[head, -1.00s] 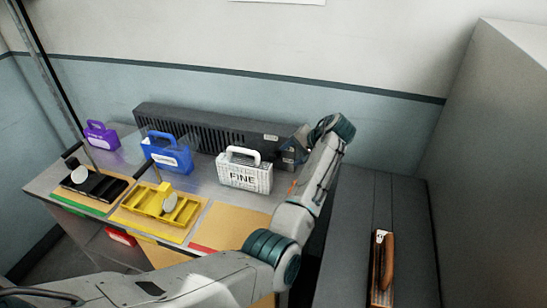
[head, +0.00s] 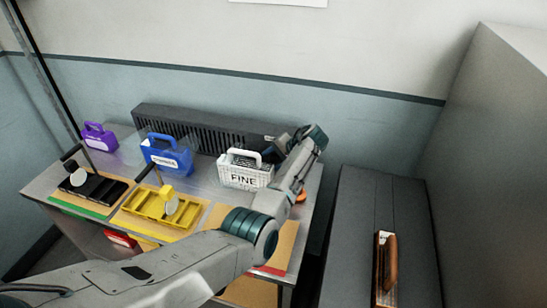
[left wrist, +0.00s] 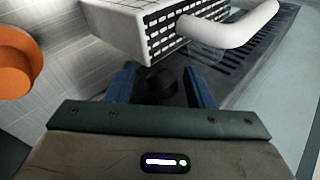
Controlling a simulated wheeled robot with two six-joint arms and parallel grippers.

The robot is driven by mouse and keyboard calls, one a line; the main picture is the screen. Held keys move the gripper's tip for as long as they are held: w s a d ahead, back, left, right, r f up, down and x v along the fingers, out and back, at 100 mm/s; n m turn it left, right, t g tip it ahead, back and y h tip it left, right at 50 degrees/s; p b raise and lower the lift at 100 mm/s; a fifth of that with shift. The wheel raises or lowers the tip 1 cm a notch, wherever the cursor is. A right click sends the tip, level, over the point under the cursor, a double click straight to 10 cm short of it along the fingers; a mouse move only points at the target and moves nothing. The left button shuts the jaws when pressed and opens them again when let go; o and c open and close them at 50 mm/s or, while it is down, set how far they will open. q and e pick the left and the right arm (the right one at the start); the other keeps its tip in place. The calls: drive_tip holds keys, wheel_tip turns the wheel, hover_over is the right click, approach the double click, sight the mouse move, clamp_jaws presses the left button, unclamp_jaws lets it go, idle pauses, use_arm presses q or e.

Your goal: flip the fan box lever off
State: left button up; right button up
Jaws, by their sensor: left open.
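The long dark grey slatted box (head: 200,132) along the back of the table looks like the fan box. My left gripper (head: 273,150) is at its right end, just behind the white FINE basket. In the left wrist view my left gripper (left wrist: 160,85) is open, its blue fingers on either side of a small dark round knob (left wrist: 161,80). The knob may be the lever's end; I cannot tell whether the fingers touch it. The rest of the lever is hidden in the head view. My right gripper is out of view.
The white FINE basket (head: 245,172) stands close to my gripper; its handle (left wrist: 235,25) shows in the left wrist view. Blue (head: 168,155) and purple (head: 98,136) carriers stand farther left. Black (head: 93,187) and yellow (head: 160,207) trays lie in front. An orange round part (left wrist: 14,62) is at left.

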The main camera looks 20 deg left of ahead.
use_arm(q)
drive_tip(key=shift+a, duration=0.1)
clamp_jaws()
drive_tip(key=shift+s+f+n+t, duration=0.2)
drive_tip(key=shift+f+n+t, duration=0.1)
drive_tip(key=shift+f+t, duration=0.25)
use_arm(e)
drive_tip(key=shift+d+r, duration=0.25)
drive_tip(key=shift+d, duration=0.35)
use_arm(q)
unclamp_jaws()
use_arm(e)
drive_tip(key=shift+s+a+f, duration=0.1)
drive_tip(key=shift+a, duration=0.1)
use_arm(q)
drive_tip(key=shift+d+r, duration=0.1)
drive_tip(key=shift+d, duration=0.1)
